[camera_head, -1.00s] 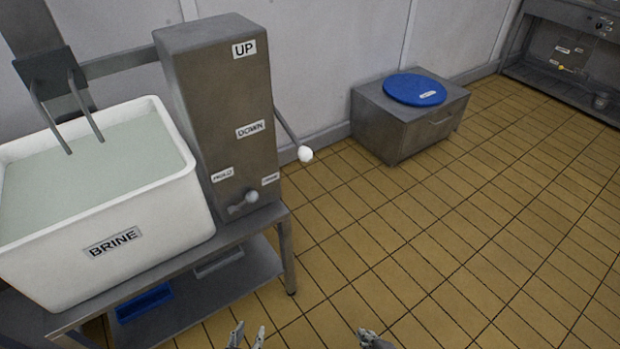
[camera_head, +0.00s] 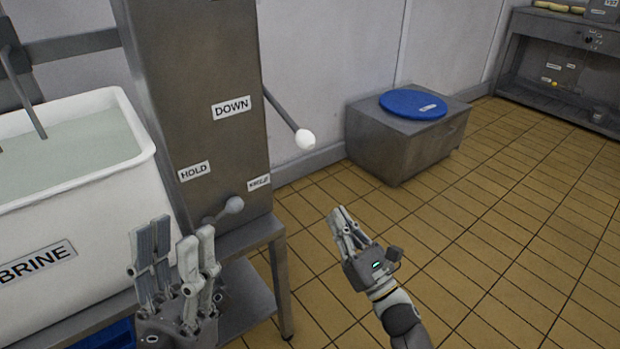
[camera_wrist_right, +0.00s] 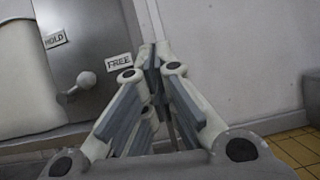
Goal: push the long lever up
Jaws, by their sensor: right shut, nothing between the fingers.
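The long lever (camera_head: 285,117) is a thin dark rod ending in a white ball (camera_head: 305,139). It slopes down to the right from the side of the grey metal cabinet (camera_head: 190,90), its ball below the level of the DOWN label (camera_head: 231,108). My right gripper (camera_head: 340,212) is shut and empty, below and slightly right of the ball, apart from it in the picture. Its closed fingers also fill the middle of the right wrist view (camera_wrist_right: 156,52); I cannot make out the long lever there. My left gripper (camera_head: 177,230) is open and empty before the cabinet stand.
A short lever with a grey knob (camera_head: 233,205) sits low on the cabinet front, between the HOLD (camera_head: 194,171) and FREE (camera_wrist_right: 119,62) labels. A white brine tub (camera_head: 125,165) stands left. A low metal box (camera_head: 400,150) with a blue lid stands behind right. Tiled floor at right is clear.

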